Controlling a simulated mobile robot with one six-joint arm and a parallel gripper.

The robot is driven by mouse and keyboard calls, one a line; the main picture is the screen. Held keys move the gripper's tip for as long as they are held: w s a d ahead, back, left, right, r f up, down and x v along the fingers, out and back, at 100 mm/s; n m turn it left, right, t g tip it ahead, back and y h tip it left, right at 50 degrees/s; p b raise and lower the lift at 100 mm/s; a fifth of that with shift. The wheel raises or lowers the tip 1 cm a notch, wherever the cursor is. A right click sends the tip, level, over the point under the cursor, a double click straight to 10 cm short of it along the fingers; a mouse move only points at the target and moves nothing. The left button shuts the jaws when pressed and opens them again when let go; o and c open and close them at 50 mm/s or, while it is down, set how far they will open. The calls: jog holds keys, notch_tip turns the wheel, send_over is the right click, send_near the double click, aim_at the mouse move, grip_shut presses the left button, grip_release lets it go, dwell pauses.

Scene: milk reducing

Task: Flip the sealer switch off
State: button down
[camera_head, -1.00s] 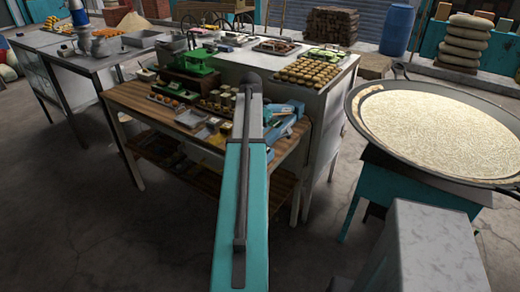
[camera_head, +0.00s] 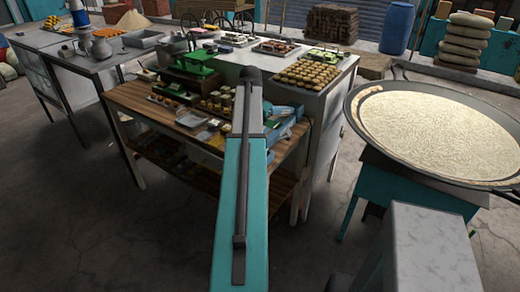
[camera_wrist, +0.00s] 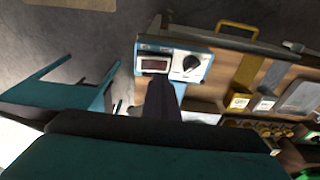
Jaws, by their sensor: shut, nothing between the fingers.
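The sealer (camera_wrist: 174,48) is a blue device with a pale front panel on the wooden table. In the wrist view its panel carries a dark rectangular switch (camera_wrist: 155,65) at left and a round black knob (camera_wrist: 190,65) at right. Which way the switch is tipped is too small to tell. My gripper (camera_wrist: 162,84) is shut and empty, its dark tip just below the switch in the picture. I cannot tell whether it touches the panel. In the head view the sealer (camera_head: 290,128) is partly hidden behind my arm, and the gripper tip cannot be made out.
The wooden table (camera_head: 128,97) also holds goods and small packs left of the sealer. A grey counter with trays of pastries (camera_head: 302,74) stands behind it. A wide pan (camera_head: 440,130) on a teal stand is at right. The floor in front is clear.

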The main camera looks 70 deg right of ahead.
jog(key=shift+r+p, duration=0.85)
jog(key=shift+r, duration=0.7)
